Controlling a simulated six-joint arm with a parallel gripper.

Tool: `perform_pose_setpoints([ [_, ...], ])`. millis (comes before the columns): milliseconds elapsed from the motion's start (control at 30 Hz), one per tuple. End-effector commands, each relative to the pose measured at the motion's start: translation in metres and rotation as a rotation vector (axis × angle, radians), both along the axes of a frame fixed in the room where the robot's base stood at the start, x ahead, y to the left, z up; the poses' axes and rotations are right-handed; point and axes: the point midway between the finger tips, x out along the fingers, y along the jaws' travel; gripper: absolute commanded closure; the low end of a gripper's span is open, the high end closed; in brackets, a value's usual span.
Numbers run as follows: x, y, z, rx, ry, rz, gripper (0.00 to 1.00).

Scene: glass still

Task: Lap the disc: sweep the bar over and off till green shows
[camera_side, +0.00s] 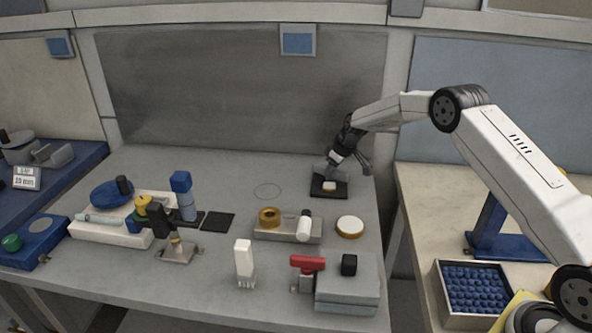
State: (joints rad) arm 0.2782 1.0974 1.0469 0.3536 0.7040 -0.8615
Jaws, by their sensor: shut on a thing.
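My gripper (332,172) is at the back right of the grey bench, pointing down over a flat black plate (318,193). A small pale block (329,186) with a tan lower edge is at its fingertips, on or just above the plate. The jaws are shut on it, as far as this small view shows. A round white disc with a gold rim (349,226) lies flat on the bench in front of the plate, apart from my gripper. I cannot tell which piece is the bar. I see no green light near the plate.
A grey holder (285,231) with a brass ring and a white cylinder stands front left of the plate. A white upright piece (244,262), a red-topped tool (307,263) and a grey box (347,291) stand near the front.

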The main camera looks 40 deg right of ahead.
Motion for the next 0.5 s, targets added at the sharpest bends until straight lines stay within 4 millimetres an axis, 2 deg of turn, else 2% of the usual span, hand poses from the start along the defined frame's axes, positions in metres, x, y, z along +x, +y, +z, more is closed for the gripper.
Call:
perform_pose_setpoints([
  [500, -0.0004, 0.0007, -0.0008, -0.002, 0.002, -0.316, 1.0],
])
